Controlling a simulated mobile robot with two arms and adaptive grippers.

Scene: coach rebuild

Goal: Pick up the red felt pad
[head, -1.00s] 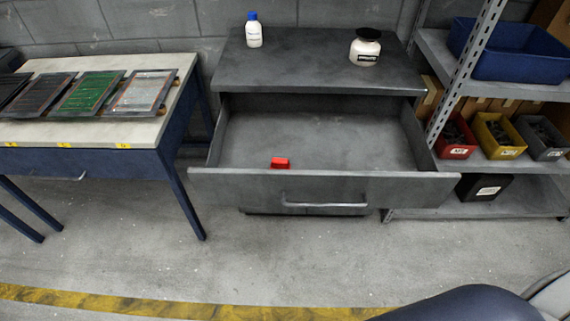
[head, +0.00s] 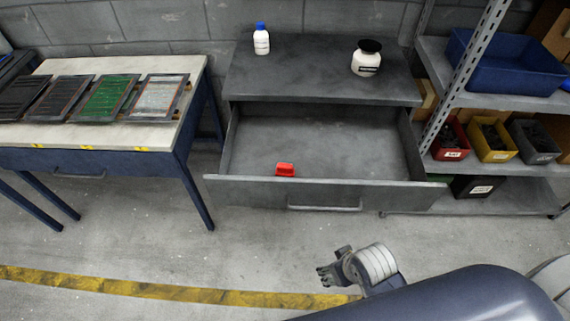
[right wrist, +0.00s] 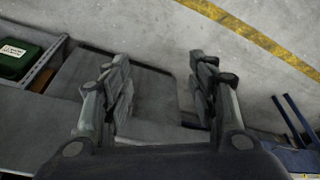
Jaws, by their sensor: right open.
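The red felt pad (head: 285,169) lies inside the open grey drawer (head: 325,192), near its front panel and left of the middle. My right gripper (head: 325,274) is in front of the drawer, low in the head view, well apart from the pad. In the right wrist view its two fingers (right wrist: 160,95) are spread with nothing between them. The pad cannot be made out in the right wrist view. My left gripper is not in view.
A white bottle with a blue cap (head: 261,40) and a white jar with a black lid (head: 366,58) stand on the cabinet top (head: 310,75). A worktable (head: 90,137) stands left, shelves with bins (head: 495,168) right. Open floor lies in front.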

